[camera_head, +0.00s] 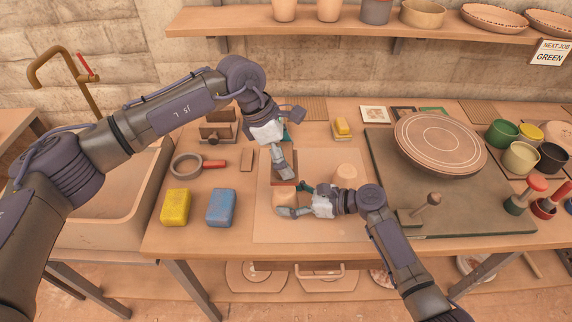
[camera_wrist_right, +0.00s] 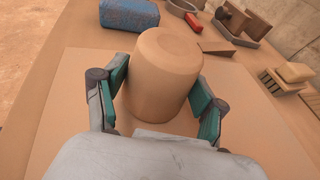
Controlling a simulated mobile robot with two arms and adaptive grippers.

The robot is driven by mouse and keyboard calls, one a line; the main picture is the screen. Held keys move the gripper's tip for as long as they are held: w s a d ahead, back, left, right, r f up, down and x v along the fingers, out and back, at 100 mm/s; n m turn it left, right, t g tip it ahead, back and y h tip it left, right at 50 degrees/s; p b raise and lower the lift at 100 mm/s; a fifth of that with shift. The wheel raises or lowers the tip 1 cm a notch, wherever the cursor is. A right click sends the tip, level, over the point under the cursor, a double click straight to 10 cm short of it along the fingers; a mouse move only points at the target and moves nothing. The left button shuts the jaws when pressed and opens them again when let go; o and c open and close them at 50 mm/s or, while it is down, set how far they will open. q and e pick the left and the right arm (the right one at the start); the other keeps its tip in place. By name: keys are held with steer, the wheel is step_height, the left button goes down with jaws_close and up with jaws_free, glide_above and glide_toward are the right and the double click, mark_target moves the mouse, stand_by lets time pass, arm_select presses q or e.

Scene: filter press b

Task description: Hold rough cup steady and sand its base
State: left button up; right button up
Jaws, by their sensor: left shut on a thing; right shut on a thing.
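The rough cup (camera_head: 285,199) is tan and stands base up on the pale work board (camera_head: 268,229). My right gripper (camera_head: 291,210) is shut on its sides. In the right wrist view the cup (camera_wrist_right: 162,70) sits between two green finger pads, its flat round base facing up with a faint ring. My left gripper (camera_head: 284,173) is shut, pointing down just behind the cup. It holds a brown block (camera_head: 286,183), mostly hidden by the fingers. In the head view the block is close to the cup; I cannot tell whether they touch.
A yellow sponge (camera_head: 175,207) and a blue sponge (camera_head: 221,207) lie left of the board. A round wheel (camera_head: 440,143) stands on a dark mat at right. A shelf (camera_head: 230,20) runs along the wall.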

steer(key=o, duration=0.9)
steer(key=v, duration=1.1)
steer(key=shift+s+d, duration=0.15)
steer(key=shift+d, duration=0.15)
steer(key=shift+d+r, duration=0.1)
steer(key=shift+d, duration=0.05)
steer(key=shift+s, duration=0.1)
